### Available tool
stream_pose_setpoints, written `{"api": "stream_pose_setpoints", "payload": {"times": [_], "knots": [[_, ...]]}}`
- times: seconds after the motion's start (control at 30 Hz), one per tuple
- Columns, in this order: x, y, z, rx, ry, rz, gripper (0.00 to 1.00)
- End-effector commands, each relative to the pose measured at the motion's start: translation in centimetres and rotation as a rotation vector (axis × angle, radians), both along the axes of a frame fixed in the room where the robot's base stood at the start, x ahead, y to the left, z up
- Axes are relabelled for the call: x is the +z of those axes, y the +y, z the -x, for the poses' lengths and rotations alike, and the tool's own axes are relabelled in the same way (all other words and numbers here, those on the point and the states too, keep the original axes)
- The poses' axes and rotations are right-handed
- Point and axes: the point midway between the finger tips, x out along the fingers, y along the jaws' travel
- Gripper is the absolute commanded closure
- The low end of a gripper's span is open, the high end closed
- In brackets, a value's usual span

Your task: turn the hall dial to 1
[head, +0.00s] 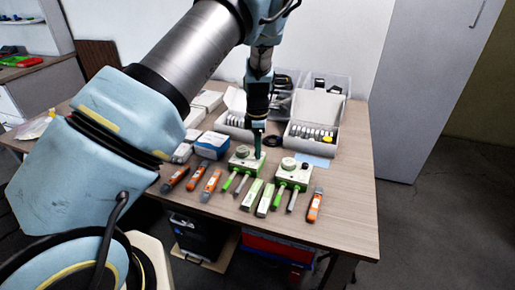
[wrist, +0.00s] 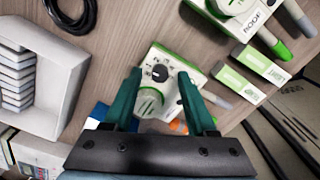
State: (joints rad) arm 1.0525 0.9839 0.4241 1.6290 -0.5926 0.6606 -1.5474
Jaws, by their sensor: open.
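A white and green meter box (wrist: 165,95) lies below my gripper (wrist: 159,76) in the wrist view. It carries a small black dial (wrist: 160,73) with a white mark and a round pale green-striped part (wrist: 149,102). My gripper is open, its two teal fingers on either side of the dial; I cannot tell whether they touch it. In the head view my gripper (head: 258,146) stands over this left box (head: 241,161). Its name label and the dial's numbers are not readable, so I cannot confirm it is the hall one.
A second box (wrist: 228,15), marked ROOF, stands to the right, also in the head view (head: 293,178). Open cases (head: 310,134) and a black cable coil (wrist: 70,14) lie behind. Bare table shows at right.

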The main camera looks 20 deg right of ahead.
Motion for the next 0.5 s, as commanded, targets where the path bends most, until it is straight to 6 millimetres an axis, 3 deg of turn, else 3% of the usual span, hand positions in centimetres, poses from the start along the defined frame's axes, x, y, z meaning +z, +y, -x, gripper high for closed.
{"api": "stream_pose_setpoints", "payload": {"times": [0.5], "knots": [[8.8,-0.1,0.0,-0.001,-0.002,0.003,0.43]]}}
